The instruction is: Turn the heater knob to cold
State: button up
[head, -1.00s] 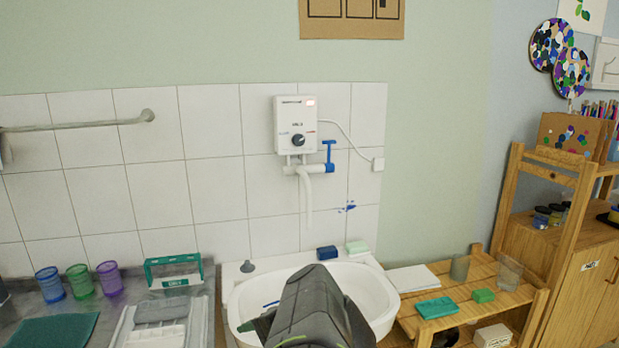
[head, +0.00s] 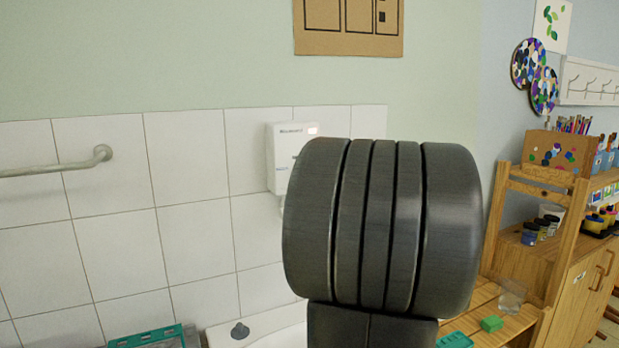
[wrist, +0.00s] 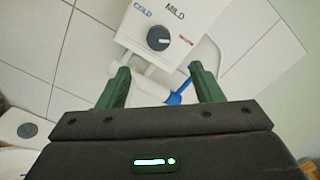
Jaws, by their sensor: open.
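A light line on the knob points to the right, towards the red mark. My gripper (wrist: 158,80) is open and empty. Its two green fingers are apart, with the knob beyond their tips, between them in the picture.
A blue tap lever (wrist: 181,93) shows by the right finger below the heater. A wall rail (head: 60,168) is at left.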

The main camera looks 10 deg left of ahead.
jog(key=p+x, duration=0.2)
jog(key=x, duration=0.9)
jog(key=shift+p, duration=0.3)
jog(key=shift+c, duration=0.2)
jog(key=shift+f, duration=0.1)
jog(key=c, duration=0.9)
